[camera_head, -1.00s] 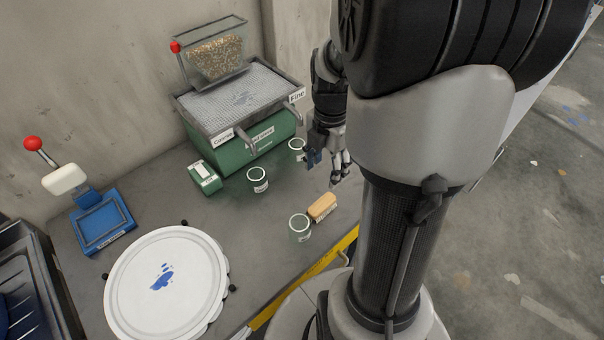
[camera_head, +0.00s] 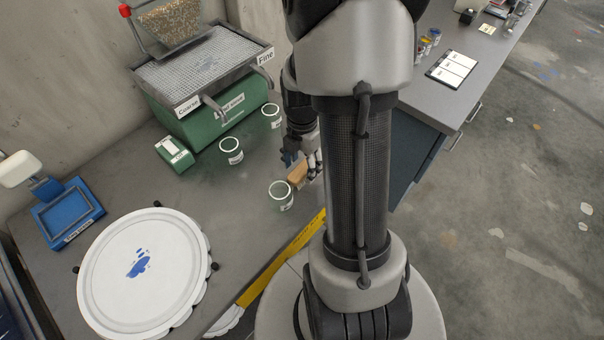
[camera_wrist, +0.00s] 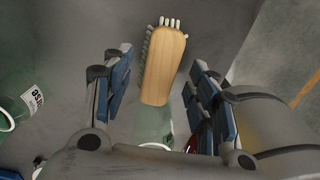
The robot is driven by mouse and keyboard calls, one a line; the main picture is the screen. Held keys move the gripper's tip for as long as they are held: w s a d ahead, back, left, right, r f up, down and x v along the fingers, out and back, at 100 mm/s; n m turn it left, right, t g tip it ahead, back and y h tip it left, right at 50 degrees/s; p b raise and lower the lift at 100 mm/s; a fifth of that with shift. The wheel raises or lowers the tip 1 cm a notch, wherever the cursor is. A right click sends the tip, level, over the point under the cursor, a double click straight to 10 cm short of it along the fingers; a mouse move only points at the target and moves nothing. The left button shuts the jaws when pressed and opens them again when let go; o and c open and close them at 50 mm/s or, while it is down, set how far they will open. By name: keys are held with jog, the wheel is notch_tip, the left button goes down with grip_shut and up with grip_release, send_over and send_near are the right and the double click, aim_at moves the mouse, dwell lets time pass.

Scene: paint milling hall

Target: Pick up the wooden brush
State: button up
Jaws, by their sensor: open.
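The wooden brush (camera_head: 298,173) lies on the grey table in the head view, partly hidden by my gripper (camera_head: 302,162). In the wrist view, the brush (camera_wrist: 163,66) shows its light wooden back and pale bristles along its left side and far end. It lies between the lines of my two blue-padded fingers, which are spread apart. My gripper (camera_wrist: 160,95) is open and empty. The fingers do not visibly touch the brush, and I cannot tell the exact height above it.
A glass jar (camera_head: 281,196) stands close beside the brush. Other jars (camera_head: 231,151) (camera_head: 271,116) stand near the green sieve machine (camera_head: 205,118). A white round lid (camera_head: 143,265) lies at the left. A yellow strip (camera_head: 285,258) marks the table's front edge.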

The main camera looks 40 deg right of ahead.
jog(key=shift+f, duration=0.6)
jog(key=shift+r, duration=0.1)
jog(key=shift+c, duration=0.3)
jog(key=c, duration=1.1)
